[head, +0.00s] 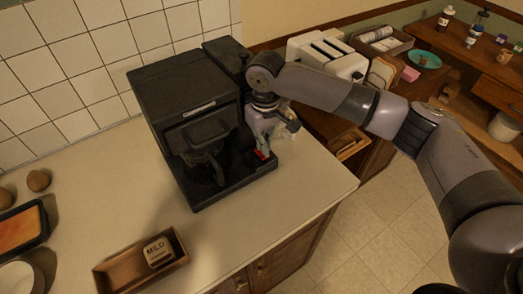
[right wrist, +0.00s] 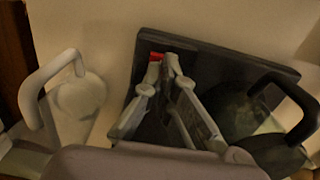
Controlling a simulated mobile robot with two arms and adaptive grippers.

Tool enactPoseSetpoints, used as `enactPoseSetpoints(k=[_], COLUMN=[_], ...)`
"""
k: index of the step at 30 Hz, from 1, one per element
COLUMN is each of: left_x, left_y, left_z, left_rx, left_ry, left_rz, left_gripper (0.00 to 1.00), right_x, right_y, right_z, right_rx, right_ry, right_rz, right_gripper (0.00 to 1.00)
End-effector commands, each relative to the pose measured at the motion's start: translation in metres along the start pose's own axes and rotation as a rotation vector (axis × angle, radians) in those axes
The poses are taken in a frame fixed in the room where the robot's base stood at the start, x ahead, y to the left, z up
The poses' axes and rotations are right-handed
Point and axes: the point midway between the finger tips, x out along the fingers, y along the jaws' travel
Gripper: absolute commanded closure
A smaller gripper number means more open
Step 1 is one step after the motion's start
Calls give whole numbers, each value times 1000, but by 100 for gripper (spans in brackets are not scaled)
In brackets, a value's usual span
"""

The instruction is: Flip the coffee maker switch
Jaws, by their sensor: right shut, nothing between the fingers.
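The black coffee maker (head: 185,85) stands on the counter against the tiled wall. Its red switch (head: 262,155) sits on the right part of its base. My right gripper (head: 265,146) reaches down beside the machine's right side, with its fingertips at the switch. In the right wrist view the fingers (right wrist: 164,62) are together and empty, right beside the red switch (right wrist: 155,57). I cannot tell whether they touch it. The carafe (right wrist: 240,112) with its black handle is right of the fingers there. My left gripper is out of view.
A white object with a handle (right wrist: 75,100) is close to the left of my right gripper. A wooden tray (head: 115,279) holding a box marked MILD (head: 158,252) lies at the counter's front. A white toaster (head: 325,52) stands beyond my arm. Bare counter (head: 100,190) lies left of the machine.

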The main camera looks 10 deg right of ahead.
Motion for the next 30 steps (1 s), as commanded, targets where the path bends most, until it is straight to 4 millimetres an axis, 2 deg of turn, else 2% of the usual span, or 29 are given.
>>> enactPoseSetpoints(k=[30], left_x=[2], left_y=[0], left_z=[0], left_rx=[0], left_ry=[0], left_rz=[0], left_gripper=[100], right_x=[16], right_y=[0], right_z=[0], right_rx=[-1], right_ry=[0], right_rz=[0], right_gripper=[100])
